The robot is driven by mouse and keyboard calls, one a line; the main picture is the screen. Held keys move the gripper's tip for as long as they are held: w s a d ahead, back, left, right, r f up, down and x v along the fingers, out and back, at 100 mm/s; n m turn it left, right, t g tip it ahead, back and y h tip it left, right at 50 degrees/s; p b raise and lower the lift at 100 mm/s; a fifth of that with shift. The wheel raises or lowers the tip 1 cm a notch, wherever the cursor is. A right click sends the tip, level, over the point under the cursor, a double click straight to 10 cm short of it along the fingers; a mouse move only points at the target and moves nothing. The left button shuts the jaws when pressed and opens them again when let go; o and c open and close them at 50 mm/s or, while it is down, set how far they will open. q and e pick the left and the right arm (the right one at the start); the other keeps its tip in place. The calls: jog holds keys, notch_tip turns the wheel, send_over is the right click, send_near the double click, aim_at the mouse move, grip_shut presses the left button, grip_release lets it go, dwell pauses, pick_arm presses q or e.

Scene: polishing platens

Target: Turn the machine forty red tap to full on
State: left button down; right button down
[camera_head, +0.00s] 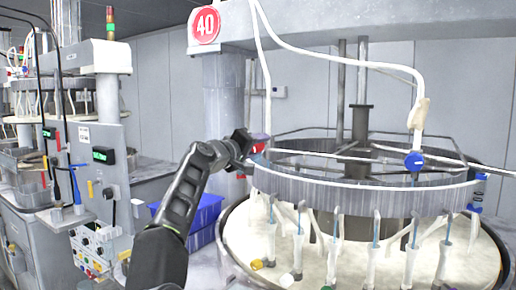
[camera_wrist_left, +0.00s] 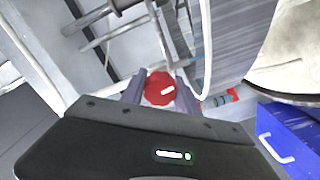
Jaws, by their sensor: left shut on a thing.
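The red tap (camera_wrist_left: 159,89) is a round red knob with a short white mark, seen face-on between the fingers in the left wrist view. In the head view only a small red part of it (camera_head: 259,147) shows at the left rim of machine 40's ring, and the gripper hides the rest. My left gripper (camera_head: 252,146) is shut on the tap; its two fingers (camera_wrist_left: 160,86) stand on either side of the knob. The red round sign "40" (camera_head: 206,25) hangs above on the machine. My right gripper is not in view.
A blue tap (camera_head: 414,162) sits on the hose over the ring (camera_head: 350,191). Several white nozzles hang below it over the pale platen (camera_head: 345,262). Blue crates (camera_head: 201,212) stand left of the platen, beneath my arm. A control panel (camera_head: 97,200) stands further left.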

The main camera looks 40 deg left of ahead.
pick_arm(q)
jog(key=shift+f+m, duration=0.15)
jog(key=shift+m, duration=0.95)
jog(key=c, duration=0.9)
grip_release()
jog(key=shift+s, duration=0.1)
